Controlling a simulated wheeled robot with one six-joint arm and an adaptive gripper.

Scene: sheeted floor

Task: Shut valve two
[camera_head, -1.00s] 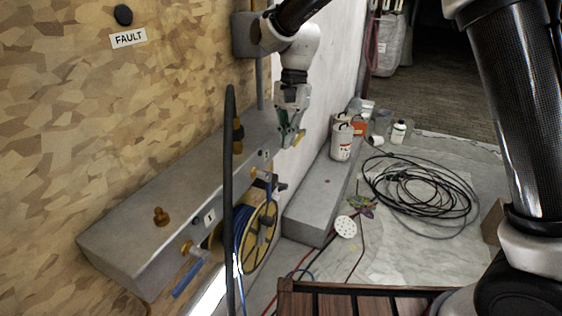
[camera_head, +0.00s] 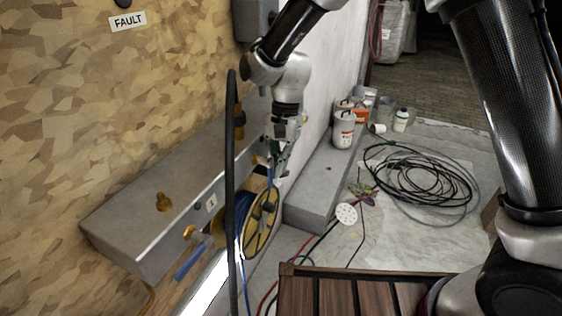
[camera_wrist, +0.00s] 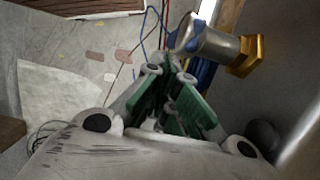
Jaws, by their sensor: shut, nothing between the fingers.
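Valve two, at the far end of the grey box (camera_head: 140,225), is mostly hidden behind my gripper (camera_head: 277,170) in the head view; a bit of its brass fitting (camera_head: 256,160) shows. In the wrist view its silver body (camera_wrist: 217,46) and brass nut (camera_wrist: 248,56) lie just beyond my fingertips, to the right. Blue, apparently its lever (camera_wrist: 205,73), shows beside the body. My gripper (camera_wrist: 176,68) has green-padded fingers that are shut and empty, close to the valve. I cannot tell whether they touch it. Valve one (camera_head: 190,255), with a blue lever, is at the near end, by label 1.
A dark upright pole (camera_head: 231,190) stands in front of the box. A yellow cable reel (camera_head: 262,222) hangs below valve two. A grey ledge (camera_head: 318,190) with cans and a black cable coil (camera_head: 420,178) lie to the right. A slatted wooden top (camera_head: 370,290) is in front.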

